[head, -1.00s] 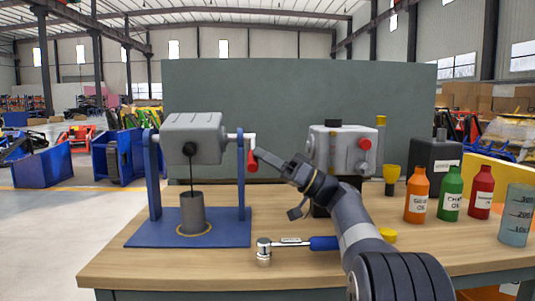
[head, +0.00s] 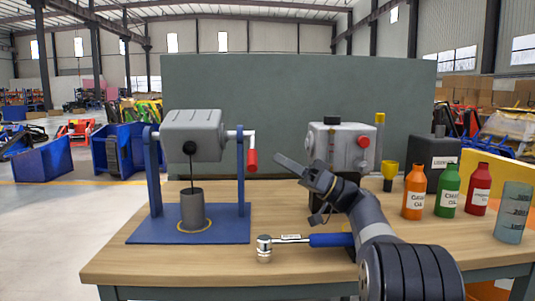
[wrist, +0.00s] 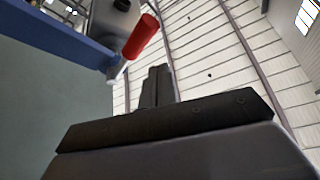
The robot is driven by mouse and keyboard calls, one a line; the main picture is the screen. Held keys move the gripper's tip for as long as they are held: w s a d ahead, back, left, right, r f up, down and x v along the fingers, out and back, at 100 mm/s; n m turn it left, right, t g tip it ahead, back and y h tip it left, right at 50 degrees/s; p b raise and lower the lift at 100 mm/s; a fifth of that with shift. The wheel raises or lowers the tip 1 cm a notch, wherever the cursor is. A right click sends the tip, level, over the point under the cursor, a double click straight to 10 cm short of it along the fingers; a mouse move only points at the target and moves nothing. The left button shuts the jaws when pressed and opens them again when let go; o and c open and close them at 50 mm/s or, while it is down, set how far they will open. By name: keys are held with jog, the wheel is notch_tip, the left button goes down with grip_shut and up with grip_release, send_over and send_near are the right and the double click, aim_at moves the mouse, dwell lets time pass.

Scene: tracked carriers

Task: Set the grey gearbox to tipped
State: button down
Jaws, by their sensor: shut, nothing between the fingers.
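The grey gearbox (head: 196,134) hangs between two blue posts on a blue stand (head: 150,233). A dark thread-like stream runs from the hole in its front face down into a grey cup (head: 193,213). A crank with a red handle (head: 252,160) is on its right side, the handle hanging down. My gripper (head: 281,161) is shut and empty, to the right of the red handle and apart from it. In the wrist view, my shut fingers (wrist: 157,87) show below the red handle (wrist: 141,37), with a blue post (wrist: 62,35) at upper left.
A second grey box (head: 340,142) with a red knob stands behind my arm. A blue-handled wrench (head: 330,240) lies in front. Orange (head: 414,192), green (head: 450,190) and red (head: 480,189) bottles, a black can (head: 436,160) and a clear beaker (head: 513,212) stand at right.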

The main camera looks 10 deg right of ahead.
jog(key=s+d+p, duration=0.1)
jog(key=s+d, duration=0.2)
jog(key=d, duration=0.6)
jog(key=shift+s+p, duration=0.35)
jog(key=shift+p, duration=0.05)
jog(key=w+a+b, duration=0.2)
jog(key=a, duration=0.4)
jog(key=w+a+r+b, duration=0.1)
jog(key=w+a, duration=0.2)
jog(key=a, duration=0.4)
jog(key=shift+w+a+r+b, duration=0.25)
jog(key=shift+w+b, duration=0.05)
jog(key=shift+b, duration=0.1)
jog(key=shift+d, duration=0.1)
